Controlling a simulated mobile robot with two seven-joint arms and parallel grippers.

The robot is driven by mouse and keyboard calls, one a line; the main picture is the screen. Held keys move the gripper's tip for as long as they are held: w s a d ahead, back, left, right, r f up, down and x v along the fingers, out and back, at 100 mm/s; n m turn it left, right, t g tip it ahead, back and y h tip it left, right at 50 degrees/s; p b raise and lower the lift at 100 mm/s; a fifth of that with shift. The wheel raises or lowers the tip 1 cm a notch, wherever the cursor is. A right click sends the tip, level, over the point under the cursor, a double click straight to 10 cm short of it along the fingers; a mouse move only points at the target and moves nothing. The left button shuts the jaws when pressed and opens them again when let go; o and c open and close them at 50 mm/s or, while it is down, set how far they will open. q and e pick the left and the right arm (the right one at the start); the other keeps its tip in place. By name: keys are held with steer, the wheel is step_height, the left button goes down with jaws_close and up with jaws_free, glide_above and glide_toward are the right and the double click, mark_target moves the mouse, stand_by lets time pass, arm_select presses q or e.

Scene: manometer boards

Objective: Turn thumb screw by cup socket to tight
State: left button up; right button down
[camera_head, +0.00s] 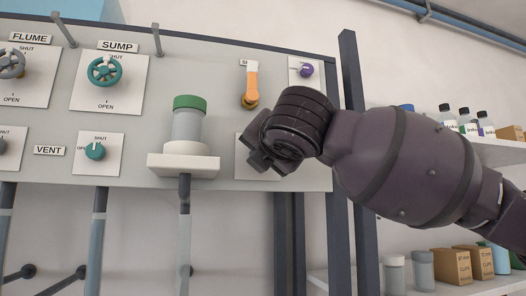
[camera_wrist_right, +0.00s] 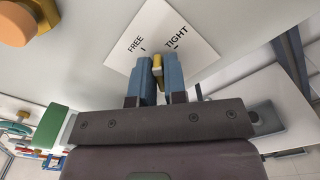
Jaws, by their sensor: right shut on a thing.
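My right gripper (camera_head: 264,158) comes in from the right and sits at a white plate (camera_head: 242,160) low on the panel, right of the cup socket (camera_head: 184,166). In the wrist view the plate (camera_wrist_right: 200,58) reads FREE and TIGHT, each with a tick mark. The gripper's blue fingers (camera_wrist_right: 157,78) are shut on the thumb screw (camera_wrist_right: 158,62), of which a narrow yellow part shows between the tips. Its end lies between the two marks; its exact setting I cannot tell. In the head view my gripper hides the screw. My left gripper is not in view.
A green-lidded cup (camera_head: 188,127) stands upright in the socket. An orange lever (camera_head: 251,83) and a purple knob (camera_head: 306,70) are above my gripper. Teal SUMP handwheel (camera_head: 104,71) and VENT knob (camera_head: 95,151) are to the left. Shelves with bottles (camera_head: 466,121) stand right.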

steer(key=shift+f+m+b, duration=0.1)
steer(key=shift+m+b, duration=0.4)
steer(key=shift+m, duration=4.5)
steer(key=shift+d, duration=0.1)
steer(key=c, duration=1.2)
jaws_free()
steer(key=shift+c, duration=0.2)
